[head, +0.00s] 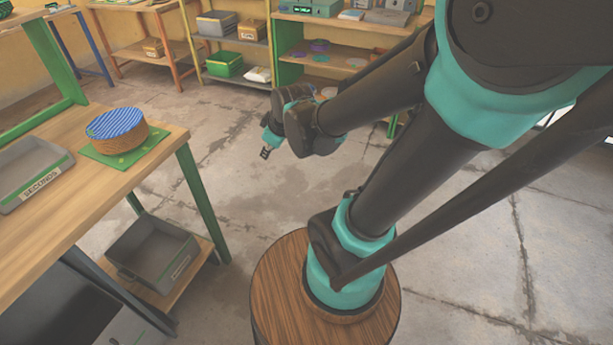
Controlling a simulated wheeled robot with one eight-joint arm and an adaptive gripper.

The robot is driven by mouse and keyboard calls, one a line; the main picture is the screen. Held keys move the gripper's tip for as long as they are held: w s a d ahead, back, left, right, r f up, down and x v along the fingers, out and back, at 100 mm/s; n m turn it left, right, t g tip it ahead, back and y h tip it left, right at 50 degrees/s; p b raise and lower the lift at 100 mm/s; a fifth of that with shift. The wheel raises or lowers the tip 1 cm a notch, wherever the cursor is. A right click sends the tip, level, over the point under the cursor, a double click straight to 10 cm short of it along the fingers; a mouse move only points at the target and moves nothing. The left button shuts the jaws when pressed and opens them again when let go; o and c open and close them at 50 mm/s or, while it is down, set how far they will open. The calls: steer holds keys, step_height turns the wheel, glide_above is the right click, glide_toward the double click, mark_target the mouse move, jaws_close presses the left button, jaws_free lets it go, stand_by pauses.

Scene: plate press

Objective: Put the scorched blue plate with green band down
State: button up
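My gripper (266,153) hangs over the open floor to the right of the wooden table, pointing down and left. It is small in the head view, and I cannot tell whether its fingers are open or shut. No plate shows in it. A round brown piece with a blue striped top (116,122) sits on a green mat (100,157) near the table's right end, well apart from my gripper. I cannot make out a scorched blue plate with a green band.
A grey tray labelled SECONDS (40,186) lies on the wooden table (85,208). A grey bin (150,252) stands on the low shelf beneath. Shelves (335,60) with boxes and coloured discs stand at the back. The floor between is clear.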

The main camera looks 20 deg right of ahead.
steer(key=s+d+f+m+g+h, duration=0.1)
steer(key=s+d+f+m+h, duration=0.1)
steer(key=s+d+f+m, duration=0.3)
steer(key=s+d+m, duration=0.3)
steer(key=s+m, duration=0.1)
steer(key=shift+d+f+g, duration=0.2)
steer(key=shift+g, duration=0.2)
